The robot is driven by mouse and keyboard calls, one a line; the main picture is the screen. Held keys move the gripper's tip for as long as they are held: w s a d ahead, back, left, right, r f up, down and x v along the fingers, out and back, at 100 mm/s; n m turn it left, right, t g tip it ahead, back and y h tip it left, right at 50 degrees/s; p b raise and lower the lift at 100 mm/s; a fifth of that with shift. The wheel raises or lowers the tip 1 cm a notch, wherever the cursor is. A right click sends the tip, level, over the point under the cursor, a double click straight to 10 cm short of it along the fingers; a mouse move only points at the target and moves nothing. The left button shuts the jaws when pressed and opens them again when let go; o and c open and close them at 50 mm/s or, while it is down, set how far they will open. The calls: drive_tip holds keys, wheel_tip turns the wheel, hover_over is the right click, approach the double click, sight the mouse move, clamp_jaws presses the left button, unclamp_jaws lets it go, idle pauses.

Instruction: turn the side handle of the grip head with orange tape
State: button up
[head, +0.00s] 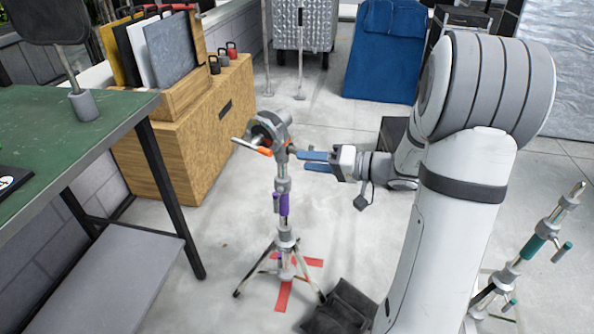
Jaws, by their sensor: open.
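The grip head (270,128) is a grey round clamp on top of an upright stand (284,205). Orange tape (265,151) shows on a handle at its lower left, and a bar sticks out to the left. A smaller orange mark shows at the head's right side, close to my gripper. My gripper (316,161) has two blue fingers pointing left. It is open, with its fingertips just right of the grip head. Nothing shows between the fingers. I cannot tell whether the upper fingertip touches the head.
The stand's tripod legs stand over red floor tape (284,294). A dark bag (340,308) lies at its right leg. A green-topped table (70,130) and a wooden cart (190,130) are on the left. Another stand (535,245) with teal tape is at right.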

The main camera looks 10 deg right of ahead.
drive_tip(key=w+d+f+m+t+b, duration=0.1)
drive_tip(key=w+d+f+t+b, duration=0.1)
drive_tip(key=w+d+f+t, duration=0.25)
drive_tip(key=shift+g+h, duration=0.3)
drive_tip(key=shift+g, duration=0.15)
drive_tip(key=x, duration=0.2)
drive_tip(key=b+x, duration=0.1)
drive_tip(key=x, duration=0.4)
drive_tip(key=shift+s+a+r+b, duration=0.1)
drive_tip(key=shift+s+r+b, duration=0.05)
drive_tip(key=shift+r+b, duration=0.2)
drive_tip(key=shift+c, duration=0.4)
